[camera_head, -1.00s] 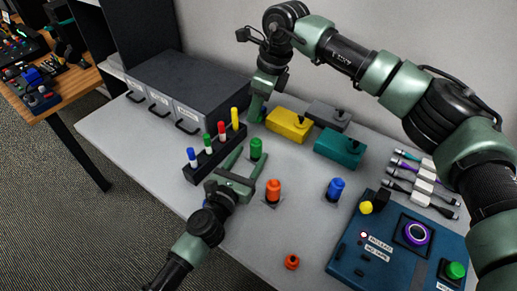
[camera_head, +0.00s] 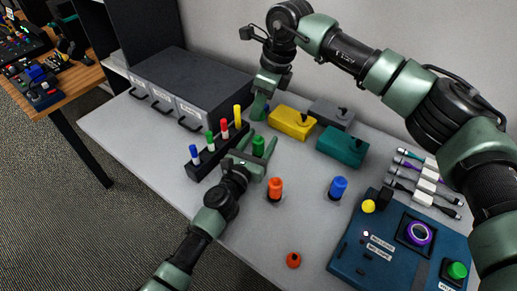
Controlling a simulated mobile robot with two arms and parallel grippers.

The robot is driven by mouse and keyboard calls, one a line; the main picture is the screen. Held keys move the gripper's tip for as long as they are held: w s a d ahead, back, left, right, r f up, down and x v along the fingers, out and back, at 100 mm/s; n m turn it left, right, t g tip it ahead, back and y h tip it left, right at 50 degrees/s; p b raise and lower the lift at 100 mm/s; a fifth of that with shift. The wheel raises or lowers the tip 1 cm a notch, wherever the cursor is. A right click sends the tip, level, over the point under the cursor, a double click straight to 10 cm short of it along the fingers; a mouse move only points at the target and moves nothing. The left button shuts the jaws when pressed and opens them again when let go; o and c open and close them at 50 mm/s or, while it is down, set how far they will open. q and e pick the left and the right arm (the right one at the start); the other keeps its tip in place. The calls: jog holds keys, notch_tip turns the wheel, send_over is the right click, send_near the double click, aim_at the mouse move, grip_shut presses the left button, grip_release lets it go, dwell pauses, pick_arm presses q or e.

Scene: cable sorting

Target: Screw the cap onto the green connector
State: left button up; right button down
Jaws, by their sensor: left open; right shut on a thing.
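The green connector (camera_head: 258,143) stands upright on the table, to the right of the dark marker rack. My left gripper (camera_head: 257,158) is open, with its fingers on either side of the connector's lower part. My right gripper (camera_head: 260,108) is above and behind the connector, pointing down, near the yellow box. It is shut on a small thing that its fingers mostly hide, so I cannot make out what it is. No cap can be made out on the green connector.
An orange connector (camera_head: 275,188) and a blue connector (camera_head: 338,187) stand to the right. An orange ring-shaped cap (camera_head: 293,260) lies in front. The marker rack (camera_head: 205,163) is close on the left. Yellow (camera_head: 291,121) and teal (camera_head: 342,146) boxes stand behind; a blue panel (camera_head: 350,262) is at front right.

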pick_arm(q)
jog(key=shift+w+d, duration=0.3)
jog(key=shift+w, duration=0.2)
grip_shut()
dwell(1.2)
